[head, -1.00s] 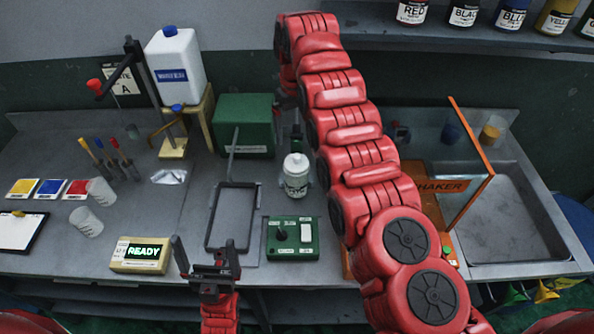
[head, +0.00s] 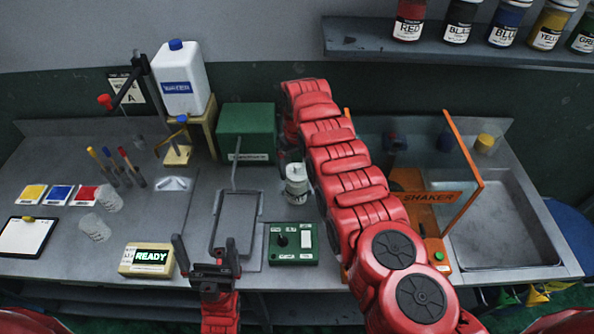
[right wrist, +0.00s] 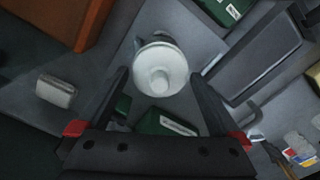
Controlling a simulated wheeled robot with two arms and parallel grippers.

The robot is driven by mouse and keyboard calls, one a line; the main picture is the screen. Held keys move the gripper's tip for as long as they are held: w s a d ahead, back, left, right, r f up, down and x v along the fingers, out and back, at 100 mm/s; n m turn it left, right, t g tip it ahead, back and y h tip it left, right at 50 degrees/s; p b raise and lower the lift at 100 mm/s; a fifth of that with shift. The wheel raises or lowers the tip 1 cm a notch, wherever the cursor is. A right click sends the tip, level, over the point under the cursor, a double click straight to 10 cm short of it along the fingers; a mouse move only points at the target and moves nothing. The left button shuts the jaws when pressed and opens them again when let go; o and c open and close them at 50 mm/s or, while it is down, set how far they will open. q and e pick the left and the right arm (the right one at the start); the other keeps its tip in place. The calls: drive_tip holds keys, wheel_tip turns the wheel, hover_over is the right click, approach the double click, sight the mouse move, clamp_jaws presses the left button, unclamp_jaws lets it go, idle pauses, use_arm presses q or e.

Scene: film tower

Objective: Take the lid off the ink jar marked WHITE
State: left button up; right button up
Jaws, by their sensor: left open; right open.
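The white ink jar (head: 297,190) stands upright on the bench, left of my right arm; its label is too small to read. A pale round lid (right wrist: 160,70) with a raised knob sits on it, seen from above in the right wrist view. My right gripper (right wrist: 160,82) is open, with one finger on each side of the lid and the lid in line with the gap; I cannot tell whether they touch. In the head view my right arm mostly hides this gripper. My left gripper (head: 207,255) is open and empty near the bench's front edge.
A green control box (head: 291,245) stands in front of the jar, a dark tray (head: 237,222) at its left, and a green case (head: 246,135) behind. The orange-framed shaker (head: 430,197) stands right of it. Other ink jars (head: 460,22) line the shelf.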

drive_tip(key=shift+c, duration=0.2)
drive_tip(key=c, duration=1)
drive_tip(key=shift+c, duration=0.2)
drive_tip(key=shift+r, duration=0.15)
